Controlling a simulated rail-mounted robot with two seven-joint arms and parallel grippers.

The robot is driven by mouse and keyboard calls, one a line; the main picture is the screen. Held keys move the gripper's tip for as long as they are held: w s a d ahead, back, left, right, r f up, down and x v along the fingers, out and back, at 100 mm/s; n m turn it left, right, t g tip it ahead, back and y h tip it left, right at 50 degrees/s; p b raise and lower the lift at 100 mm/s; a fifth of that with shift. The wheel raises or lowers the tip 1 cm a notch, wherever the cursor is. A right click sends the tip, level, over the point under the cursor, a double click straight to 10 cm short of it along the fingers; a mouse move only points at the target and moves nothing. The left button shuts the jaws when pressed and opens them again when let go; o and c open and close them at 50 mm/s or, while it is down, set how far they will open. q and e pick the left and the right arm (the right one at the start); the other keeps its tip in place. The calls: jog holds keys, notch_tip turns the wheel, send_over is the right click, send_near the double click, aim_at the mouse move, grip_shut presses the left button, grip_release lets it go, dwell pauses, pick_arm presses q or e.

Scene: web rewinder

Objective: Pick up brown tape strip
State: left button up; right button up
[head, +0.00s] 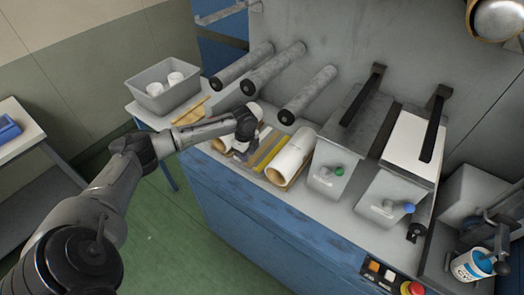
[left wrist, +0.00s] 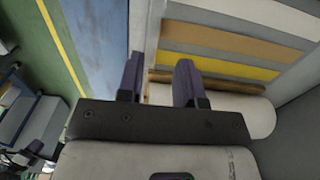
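The brown tape strip (left wrist: 235,43) lies flat among parallel strips in the left wrist view, between a pale strip (left wrist: 250,11) and grey and yellow bands. The yellow strip (left wrist: 220,65) is nearer the fingers. My left gripper (left wrist: 158,78) is open, with nothing seen between its two dark fingers. The brown strip is to the right of and beyond the fingers, apart from them. In the head view my left gripper (head: 242,150) is over the bench by the strips, beside the yellow strip (head: 268,153). The brown strip cannot be told clearly there. My right gripper is not in view.
A white roll (head: 291,158) lies right of the strips. Grey rollers (head: 308,93) jut out behind. Two boxy units with dark handles (head: 362,95) stand to the right. A grey bin (head: 163,86) with white rolls and a wooden stick (head: 190,111) are at the left.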

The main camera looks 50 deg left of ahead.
aim_at(248, 168)
pick_arm(q)
jog(key=shift+s+d+f+b, duration=0.1)
jog(key=shift+d+f+b, duration=0.1)
jog(key=shift+f, duration=1.35)
jog(key=shift+d+f+b, duration=0.1)
jog(key=shift+f+b, duration=0.1)
jog(key=shift+f, duration=1.3)
jog(key=shift+a, duration=0.1)
jog(key=shift+c, duration=0.5)
grip_shut()
